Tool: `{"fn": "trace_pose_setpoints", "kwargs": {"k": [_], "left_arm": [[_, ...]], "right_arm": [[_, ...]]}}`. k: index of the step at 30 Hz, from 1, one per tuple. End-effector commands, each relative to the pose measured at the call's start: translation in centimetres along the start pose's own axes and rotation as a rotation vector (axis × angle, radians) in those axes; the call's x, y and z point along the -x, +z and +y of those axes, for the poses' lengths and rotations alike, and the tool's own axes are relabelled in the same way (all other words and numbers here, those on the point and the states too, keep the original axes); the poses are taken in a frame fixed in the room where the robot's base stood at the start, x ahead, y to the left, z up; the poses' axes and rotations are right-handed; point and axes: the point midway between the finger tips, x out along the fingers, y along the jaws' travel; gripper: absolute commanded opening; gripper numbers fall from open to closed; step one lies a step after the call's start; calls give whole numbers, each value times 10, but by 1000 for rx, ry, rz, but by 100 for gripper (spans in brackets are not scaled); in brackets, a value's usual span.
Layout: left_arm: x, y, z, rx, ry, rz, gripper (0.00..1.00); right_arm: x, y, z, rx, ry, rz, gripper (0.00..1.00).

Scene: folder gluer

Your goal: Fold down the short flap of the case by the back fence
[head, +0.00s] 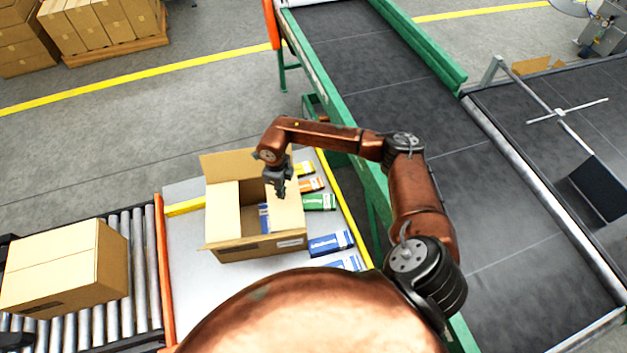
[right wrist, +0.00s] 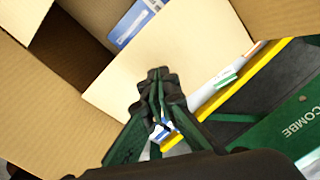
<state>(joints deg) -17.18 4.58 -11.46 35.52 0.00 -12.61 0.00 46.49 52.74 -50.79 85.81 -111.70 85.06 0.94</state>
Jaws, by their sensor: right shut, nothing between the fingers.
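The open cardboard case (head: 275,247) stands on the light work table. Its far flap (head: 228,163) sticks up at the back, beside a yellow fence bar (head: 184,207). A cardboard panel (head: 287,216) slopes inward at the case's right side, and another panel (head: 222,212) lies at the left. A blue carton (head: 264,217) shows inside, also in the right wrist view (right wrist: 131,22). My right gripper (head: 281,194) is shut and empty, pointing down over the right panel. In the right wrist view its fingertips (right wrist: 159,74) overlap this panel; contact cannot be told. My left gripper is out of view.
Several small cartons (head: 330,243) lie right of the case, along a yellow edge strip (head: 343,205). A green-framed conveyor (head: 352,150) runs on the right. A closed box (head: 65,265) rests on rollers at the left.

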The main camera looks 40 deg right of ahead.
Motion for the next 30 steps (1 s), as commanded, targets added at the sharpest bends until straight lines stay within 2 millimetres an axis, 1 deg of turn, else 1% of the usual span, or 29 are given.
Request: {"fn": "trace_pose_setpoints", "kwargs": {"k": [8, 18, 26, 30], "left_arm": [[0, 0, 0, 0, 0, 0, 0], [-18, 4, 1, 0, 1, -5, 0], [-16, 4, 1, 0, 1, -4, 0], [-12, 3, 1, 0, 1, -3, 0]], "right_arm": [[0, 1, 0, -1, -1, -1, 0], [-20, 12, 6, -1, 0, 1, 0], [-18, 12, 6, -2, -1, -1, 0], [-11, 12, 6, -1, -2, -1, 0]]}}
